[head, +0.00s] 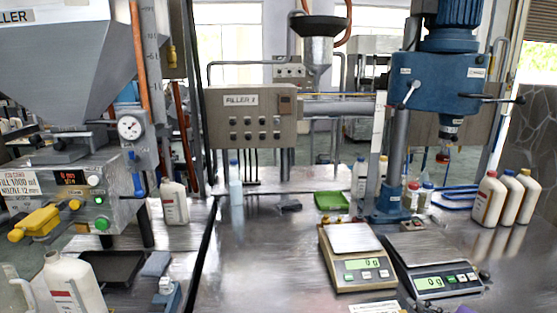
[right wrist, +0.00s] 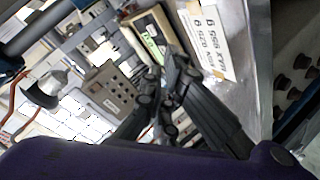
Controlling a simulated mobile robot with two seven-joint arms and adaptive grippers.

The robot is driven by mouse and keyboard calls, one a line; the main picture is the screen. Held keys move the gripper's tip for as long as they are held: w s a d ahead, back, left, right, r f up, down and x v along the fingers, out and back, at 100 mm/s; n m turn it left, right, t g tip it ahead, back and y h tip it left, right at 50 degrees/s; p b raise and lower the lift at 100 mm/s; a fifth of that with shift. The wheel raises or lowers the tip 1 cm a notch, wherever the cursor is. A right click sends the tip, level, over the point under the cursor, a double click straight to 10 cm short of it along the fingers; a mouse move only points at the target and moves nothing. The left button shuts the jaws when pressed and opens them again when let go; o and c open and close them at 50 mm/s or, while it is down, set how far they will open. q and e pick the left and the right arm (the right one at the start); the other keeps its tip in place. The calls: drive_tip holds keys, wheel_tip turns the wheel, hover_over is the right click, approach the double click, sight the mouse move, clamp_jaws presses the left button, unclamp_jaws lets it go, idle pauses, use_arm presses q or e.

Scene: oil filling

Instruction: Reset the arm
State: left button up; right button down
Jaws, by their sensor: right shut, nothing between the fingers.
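My right gripper (right wrist: 174,72) shows in the right wrist view, with its dark fingers together and nothing between them. Behind the fingers there is a scale with a green display (right wrist: 152,46), and white labels (right wrist: 208,40) lie to the right of it. How far the fingers are from these is hard to tell. Neither gripper nor either arm shows in the head view. My left gripper is in no view.
Two scales (head: 357,262) (head: 436,270) stand on the steel table, both reading 0. A blue drill-like press (head: 440,75) stands behind them. White bottles (head: 489,200) stand at the right. A filler machine (head: 70,185) and white jug (head: 72,285) are at the left. The table's middle (head: 270,260) is clear.

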use_arm(q)
drive_tip(key=p, duration=0.2)
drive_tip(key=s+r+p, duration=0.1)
drive_tip(key=p, duration=0.1)
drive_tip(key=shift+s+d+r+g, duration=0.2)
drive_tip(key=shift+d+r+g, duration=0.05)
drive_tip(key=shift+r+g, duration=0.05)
use_arm(e)
drive_tip(key=s+a+f+m+g, duration=0.1)
drive_tip(key=s+a+f+m, duration=0.2)
drive_tip(key=s, duration=0.8)
drive_tip(key=s+a+f+m+g+h, duration=0.1)
drive_tip(key=s+a+f+m+g, duration=0.1)
drive_tip(key=s+a+f+m, duration=0.2)
drive_tip(key=s+a+f+m+g+h, duration=0.1)
drive_tip(key=s+a+f+m, duration=0.2)
drive_tip(key=s+a+f, duration=0.5)
drive_tip(key=s+f, duration=0.7)
drive_tip(key=s, duration=0.5)
drive_tip(key=shift+s+a+m+g, duration=0.2)
drive_tip(key=shift+m+g, duration=0.1)
drive_tip(key=shift+m, duration=0.1)
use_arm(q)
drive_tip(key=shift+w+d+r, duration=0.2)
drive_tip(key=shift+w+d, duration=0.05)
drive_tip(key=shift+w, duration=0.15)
